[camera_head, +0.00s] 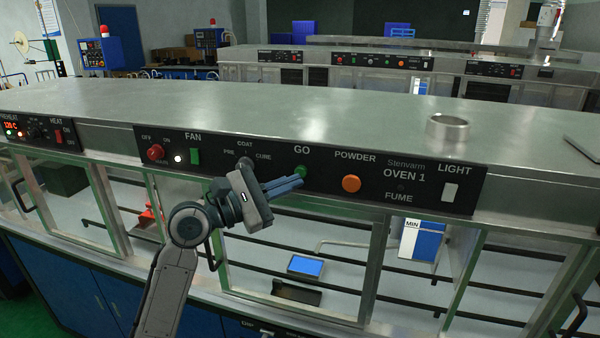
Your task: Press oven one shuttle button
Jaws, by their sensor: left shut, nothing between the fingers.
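The oven 1 control panel (330,172) runs along the front edge of the steel top. No label on it reads "shuttle". A green button (300,171) sits under the word GO, and an orange button (351,183) sits under POWDER. My left gripper (301,179) is shut and empty, its fingers pointing right with the tips at the lower edge of the green button. I cannot tell whether they touch it. The gripper body covers part of the panel below the COAT knob (245,164). My right gripper is out of view.
A red button (156,152), a green FAN switch (195,157) and a white LIGHT switch (450,192) share the panel. A metal ring (447,127) stands on the steel top. Below are framed glass windows with dark rails and a small blue screen (305,266).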

